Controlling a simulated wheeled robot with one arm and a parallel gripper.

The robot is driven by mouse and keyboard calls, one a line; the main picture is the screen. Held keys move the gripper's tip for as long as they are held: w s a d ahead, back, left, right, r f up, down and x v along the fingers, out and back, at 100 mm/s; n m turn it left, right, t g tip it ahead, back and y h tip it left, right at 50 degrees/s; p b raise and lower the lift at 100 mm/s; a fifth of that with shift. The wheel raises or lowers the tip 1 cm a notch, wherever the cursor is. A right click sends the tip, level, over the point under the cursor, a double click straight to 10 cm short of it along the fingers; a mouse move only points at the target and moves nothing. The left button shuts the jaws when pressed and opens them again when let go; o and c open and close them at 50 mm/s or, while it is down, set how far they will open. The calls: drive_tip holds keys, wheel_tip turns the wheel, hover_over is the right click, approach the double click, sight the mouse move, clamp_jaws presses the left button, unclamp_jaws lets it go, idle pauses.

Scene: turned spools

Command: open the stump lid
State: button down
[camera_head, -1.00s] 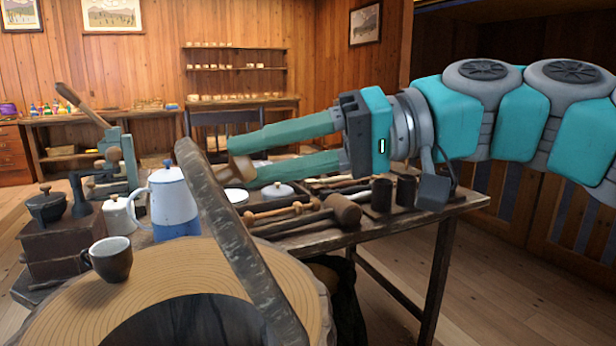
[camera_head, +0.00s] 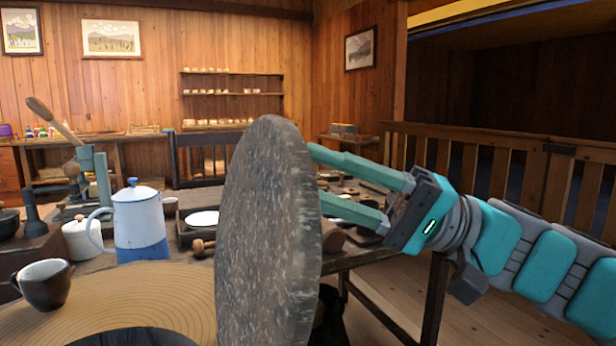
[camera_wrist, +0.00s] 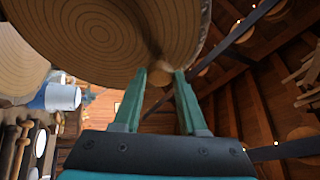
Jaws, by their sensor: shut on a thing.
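The stump lid (camera_head: 268,240) stands steeply on edge at the right of the stump, its mottled grey face toward the head camera. The stump (camera_head: 150,290) has a ringed pale top with a dark opening (camera_head: 135,338) uncovered, partly cut off by the frame. My gripper (camera_wrist: 159,76) is on the lid's far side, with its fingertips hidden behind the lid in the head view. In the wrist view, its fingers are shut on the wooden knob (camera_wrist: 159,68) on the ringed face of the lid (camera_wrist: 110,35).
A dark cup (camera_head: 43,285) stands on the stump's left part. A blue and white pot (camera_head: 140,225) and a white lidded jar (camera_head: 83,238) stand behind it. A workbench (camera_head: 355,258) with tools lies behind the lid. A wooden railing (camera_head: 500,165) runs behind my arm.

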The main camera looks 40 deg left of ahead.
drive_tip(key=shift+w+f, duration=0.1)
idle(0.3)
drive_tip(key=shift+c, duration=2.3)
unclamp_jaws()
drive_tip(key=v, duration=0.7)
drive_tip(key=shift+w+d+f+b, duration=0.2)
drive_tip(key=shift+w+d+b, duration=0.05)
drive_tip(key=shift+d+b, duration=0.1)
